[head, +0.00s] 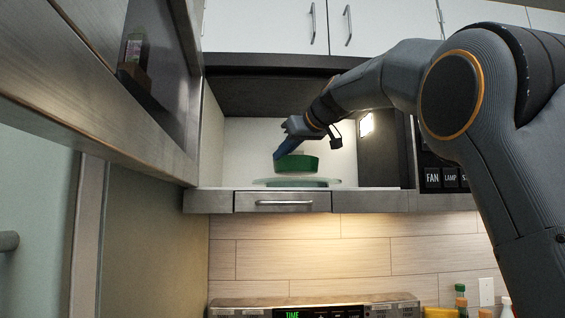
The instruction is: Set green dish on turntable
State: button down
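The green dish (299,164) is inside the open microwave, a short way above the glass turntable (297,183). A thin gap shows between the dish's underside and the turntable. My gripper (281,152) reaches in from the upper right, with a blue finger against the left side of the dish. It appears shut on the dish's rim and holds it up. The other finger is largely hidden. The turntable is a wide, flat, clear disc on the microwave floor and looks empty.
The microwave's side walls (212,130) and front ledge with a handle (283,202) border the opening. A control panel with buttons (450,178) is at the right. White cabinets (265,25) are above. A stove panel (315,311) and bottles (461,298) are below.

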notch_tip(320, 180, down, 2)
jog(key=shift+p, duration=0.3)
jog(key=shift+w+f+p, duration=0.15)
jog(key=shift+f+p, duration=0.15)
jog(key=shift+f, duration=0.05)
jog(key=c, duration=2)
grip_release()
jog(key=b+v, duration=0.4)
jog(key=v, duration=0.8)
